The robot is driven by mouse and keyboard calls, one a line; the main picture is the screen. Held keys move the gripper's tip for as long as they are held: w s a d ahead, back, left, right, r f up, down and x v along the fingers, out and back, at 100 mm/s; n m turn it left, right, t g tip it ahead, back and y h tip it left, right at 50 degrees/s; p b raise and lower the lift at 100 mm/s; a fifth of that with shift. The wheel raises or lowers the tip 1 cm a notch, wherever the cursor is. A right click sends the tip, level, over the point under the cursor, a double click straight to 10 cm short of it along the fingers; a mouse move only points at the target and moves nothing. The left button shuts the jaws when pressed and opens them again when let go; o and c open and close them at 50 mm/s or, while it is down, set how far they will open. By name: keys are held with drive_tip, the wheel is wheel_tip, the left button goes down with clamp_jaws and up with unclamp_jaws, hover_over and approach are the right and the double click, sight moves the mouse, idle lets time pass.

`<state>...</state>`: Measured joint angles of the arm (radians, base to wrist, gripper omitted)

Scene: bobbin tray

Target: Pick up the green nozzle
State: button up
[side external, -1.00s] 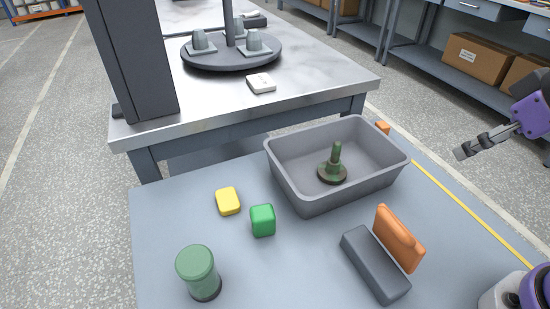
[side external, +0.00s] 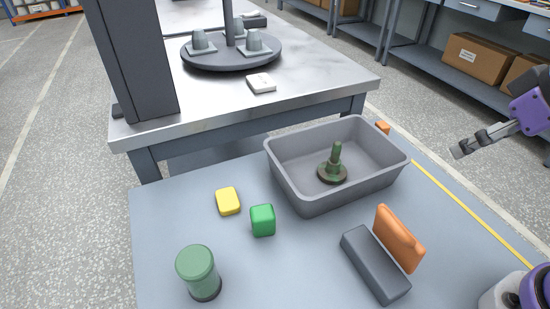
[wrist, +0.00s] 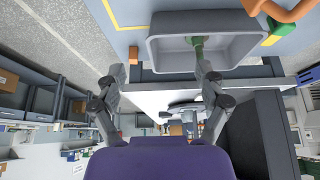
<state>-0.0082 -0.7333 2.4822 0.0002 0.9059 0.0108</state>
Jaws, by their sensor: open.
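The green nozzle (side external: 335,163), a dark green stem on a round dark base, stands upright inside the grey tray (side external: 289,190). In the wrist view the nozzle (wrist: 198,44) shows at the top, inside the tray (wrist: 170,62), partly cut off from sight near the right finger. My gripper (side external: 459,152) is at the right edge of the side view, to the right of the tray and apart from it. In the wrist view my gripper (wrist: 160,72) has its two fingers wide apart with nothing between them.
Left of the tray are a yellow block (side external: 228,201), a green block (side external: 262,220) and a green cylinder (side external: 196,265). An orange piece (side external: 399,238) and a dark grey block (side external: 375,263) lie in front of it. A bench with a round stand (side external: 232,60) is behind.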

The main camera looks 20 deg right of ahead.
drive_tip(key=w+a+r+g+y, duration=0.1)
drive_tip(key=w+a+r+g, duration=0.15)
drive_tip(key=w+a, duration=0.55)
drive_tip(key=m+g+h, duration=0.1)
drive_tip(key=m+g, duration=0.1)
drive_tip(key=g, duration=0.1)
hover_over(262, 212)
drive_tip(key=f, duration=0.8)
drive_tip(key=shift+s+a+f, duration=0.15)
drive_tip(key=shift+s+f, duration=0.1)
wheel_tip(262, 212, down, 5)
drive_tip(key=shift+a+r, duration=0.1)
drive_tip(key=shift+a, duration=0.05)
drive_tip(key=f, duration=0.5)
drive_tip(key=shift+w+d+f, duration=0.3)
drive_tip(key=shift+d+f, duration=0.05)
drive_tip(key=shift+f, duration=0.05)
drive_tip(key=c, duration=1.2)
